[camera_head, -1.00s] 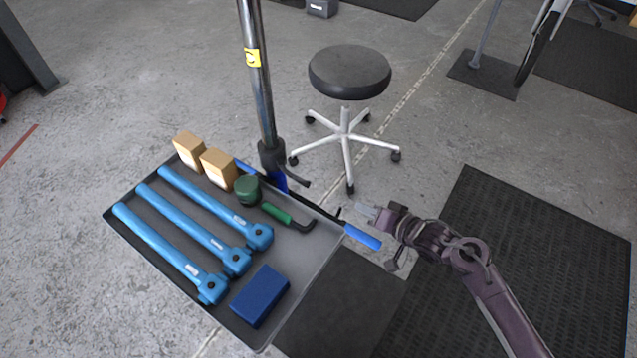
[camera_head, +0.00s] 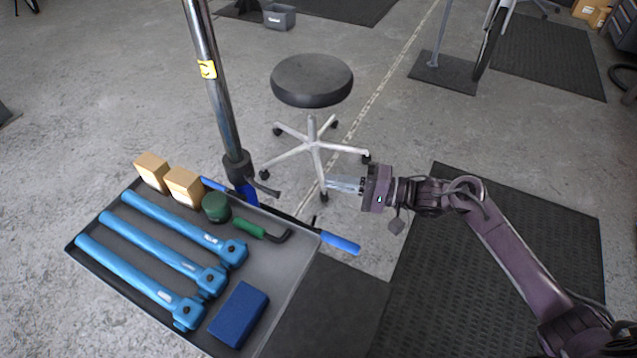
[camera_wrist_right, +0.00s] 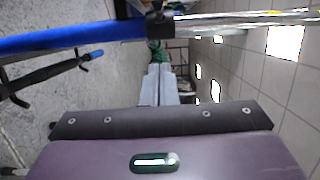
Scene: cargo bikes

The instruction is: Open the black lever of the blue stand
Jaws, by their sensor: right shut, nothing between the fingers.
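The stand has a chrome pole (camera_head: 216,95) above a blue lower part (camera_head: 247,190), partly hidden behind the tray. The black lever (camera_head: 264,187) sticks out to the right from the black collar (camera_head: 237,166), angled slightly down. In the right wrist view the blue tube (camera_wrist_right: 70,38) meets the black collar (camera_wrist_right: 160,24), with the chrome pole on the right; the lever is hard to make out there. My right gripper (camera_head: 332,183) is shut and empty, to the right of the lever and apart from it, fingers pointing left; its fingers also show in the right wrist view (camera_wrist_right: 158,76). My left gripper is out of view.
A grey tray (camera_head: 285,275) in front of the stand holds blue tools, boxes, a green lidded jar and a green-handled tool. A black bar with a blue end (camera_head: 340,243) passes behind the tray. A black stool (camera_head: 312,80) stands behind my gripper.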

